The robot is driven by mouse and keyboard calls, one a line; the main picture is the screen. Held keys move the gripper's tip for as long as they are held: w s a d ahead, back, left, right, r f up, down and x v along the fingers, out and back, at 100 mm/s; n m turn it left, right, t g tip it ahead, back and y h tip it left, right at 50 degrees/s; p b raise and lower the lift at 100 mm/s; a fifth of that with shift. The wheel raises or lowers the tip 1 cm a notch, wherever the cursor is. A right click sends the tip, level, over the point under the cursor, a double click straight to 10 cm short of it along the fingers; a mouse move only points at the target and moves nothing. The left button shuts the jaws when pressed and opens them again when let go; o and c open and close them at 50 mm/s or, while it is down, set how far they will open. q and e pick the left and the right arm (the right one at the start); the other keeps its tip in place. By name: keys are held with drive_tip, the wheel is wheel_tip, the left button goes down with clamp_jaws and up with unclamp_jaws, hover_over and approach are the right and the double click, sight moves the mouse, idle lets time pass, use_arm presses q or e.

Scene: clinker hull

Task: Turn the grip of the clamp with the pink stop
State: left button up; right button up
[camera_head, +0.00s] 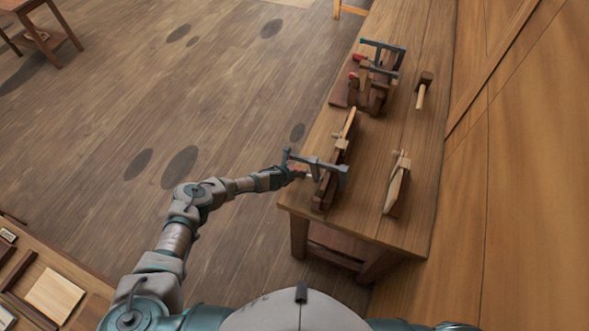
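A dark grey clamp (330,166) sits across a long wooden piece at the near left edge of the workbench. A small reddish part shows at its left end, right by my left gripper (292,174). My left gripper is at that end, and its fingers are too small and overlapped to tell open from shut or whether they touch the grip. No clearly pink stop can be made out. Two more dark clamps stand at the back of the bench, one with a teal end (363,41) and one with a red end (358,57). My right gripper is out of view.
The workbench (385,232) stands beside a wooden plank wall (520,200). A mallet (422,90) and a wooden plane-like block (397,186) lie on its right side. Open floor lies to the left. Another table (90,290) is at lower left.

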use_arm(q)
drive_tip(key=shift+o, duration=0.6)
drive_tip(key=shift+r, duration=0.1)
drive_tip(key=v, duration=1.1)
drive_tip(key=shift+s+r, duration=0.2)
drive_tip(key=shift+s, duration=0.05)
drive_tip(key=shift+a, duration=0.15)
